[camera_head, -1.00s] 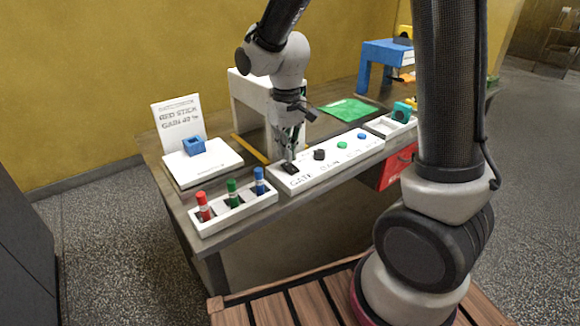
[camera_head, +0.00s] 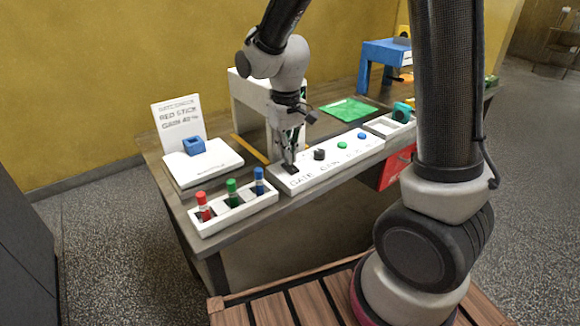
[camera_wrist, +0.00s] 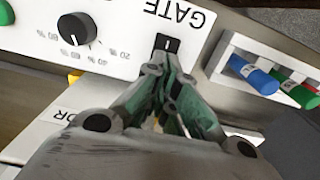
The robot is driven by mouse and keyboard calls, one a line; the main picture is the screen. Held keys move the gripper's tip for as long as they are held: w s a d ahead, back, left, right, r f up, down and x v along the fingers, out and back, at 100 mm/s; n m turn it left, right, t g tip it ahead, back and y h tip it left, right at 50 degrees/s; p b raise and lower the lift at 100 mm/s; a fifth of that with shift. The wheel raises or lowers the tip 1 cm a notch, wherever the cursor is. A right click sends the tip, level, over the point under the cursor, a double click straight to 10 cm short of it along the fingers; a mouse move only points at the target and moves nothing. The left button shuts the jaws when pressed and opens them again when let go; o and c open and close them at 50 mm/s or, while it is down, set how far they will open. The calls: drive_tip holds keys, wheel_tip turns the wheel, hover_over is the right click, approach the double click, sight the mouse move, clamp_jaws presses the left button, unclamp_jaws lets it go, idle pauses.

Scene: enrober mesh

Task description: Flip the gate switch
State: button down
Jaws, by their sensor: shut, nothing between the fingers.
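The gate switch (camera_wrist: 167,44) is a small black rocker on the white control panel (camera_head: 330,160), beside the printed word GATE in the wrist view. My gripper (camera_wrist: 160,68) is shut and empty, with its fingertips at the near edge of the switch. In the head view my gripper (camera_head: 289,168) points down at the panel's left end and hides most of the switch. Whether the fingertips touch the switch, and which way it is tipped, I cannot tell.
A black gain knob (camera_wrist: 76,28) and a green button (camera_head: 342,145) sit along the same panel. A white rack (camera_head: 235,214) of red, green and blue sticks stands close to the left. A white frame (camera_head: 250,100) stands behind my gripper.

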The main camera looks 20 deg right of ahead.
sight(289, 166)
drive_tip(key=shift+f, duration=0.9)
drive_tip(key=shift+r, duration=3.55)
drive_tip(key=shift+s+d+f, duration=0.15)
drive_tip(key=shift+s, duration=0.2)
drive_tip(key=s+d+r+m+t, duration=0.1)
drive_tip(key=s+d+r+t, duration=0.1)
drive_tip(key=s+d+r, duration=0.3)
drive_tip(key=s+d+r+m+t, duration=0.2)
drive_tip(key=s+d+r, duration=0.3)
drive_tip(key=s+d, duration=0.4)
drive_tip(key=shift+s+d+r+m, duration=0.3)
drive_tip(key=shift+s+r, duration=0.1)
drive_tip(key=shift+s, duration=1.75)
